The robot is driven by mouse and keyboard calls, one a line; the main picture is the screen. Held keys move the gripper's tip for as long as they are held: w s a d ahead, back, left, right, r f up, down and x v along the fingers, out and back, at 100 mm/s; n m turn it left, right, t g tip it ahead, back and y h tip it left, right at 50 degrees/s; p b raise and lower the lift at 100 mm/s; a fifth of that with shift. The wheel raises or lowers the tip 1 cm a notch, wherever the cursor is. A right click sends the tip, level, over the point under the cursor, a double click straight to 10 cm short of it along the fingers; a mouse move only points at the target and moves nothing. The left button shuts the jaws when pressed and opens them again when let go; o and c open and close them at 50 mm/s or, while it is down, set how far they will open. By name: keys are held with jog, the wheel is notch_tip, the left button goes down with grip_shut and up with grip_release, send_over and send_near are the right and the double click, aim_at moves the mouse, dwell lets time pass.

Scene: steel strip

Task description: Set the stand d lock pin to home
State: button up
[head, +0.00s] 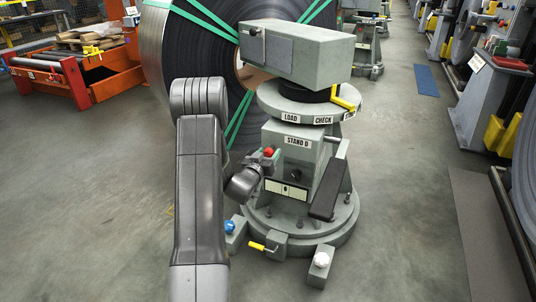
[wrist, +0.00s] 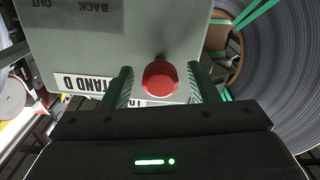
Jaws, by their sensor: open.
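Stand D (head: 290,160) is a grey-green pedestal with a round turntable and a block on top. A red round knob (head: 268,152) sticks out of its front left side; it may be the lock pin, though no label on it can be read. In the wrist view the knob (wrist: 160,78) lies between the two green fingers of my gripper (wrist: 160,84). The fingers stand apart with a gap on each side of the knob. The words "BACK" and "OUT" show upside down on the grey face. The knob's shaft is mostly hidden behind it.
A yellow lever (head: 345,97) sits at the turntable's edge, and another yellow handle (head: 263,247) sits low at the base. Blue (head: 230,227) and white (head: 321,259) knobs stand on feet around the base. A large strip coil (head: 170,60) is close behind.

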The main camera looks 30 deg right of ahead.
jog(key=p+v, duration=0.2)
jog(key=v, duration=1.1)
jog(key=shift+s+a, duration=0.15)
jog(key=shift+s, duration=0.1)
jog(key=b+x, duration=0.2)
jog(key=x, duration=1.1)
jog(key=shift+w, duration=0.2)
jog(key=shift+s+a, duration=0.1)
jog(key=shift+s, duration=0.05)
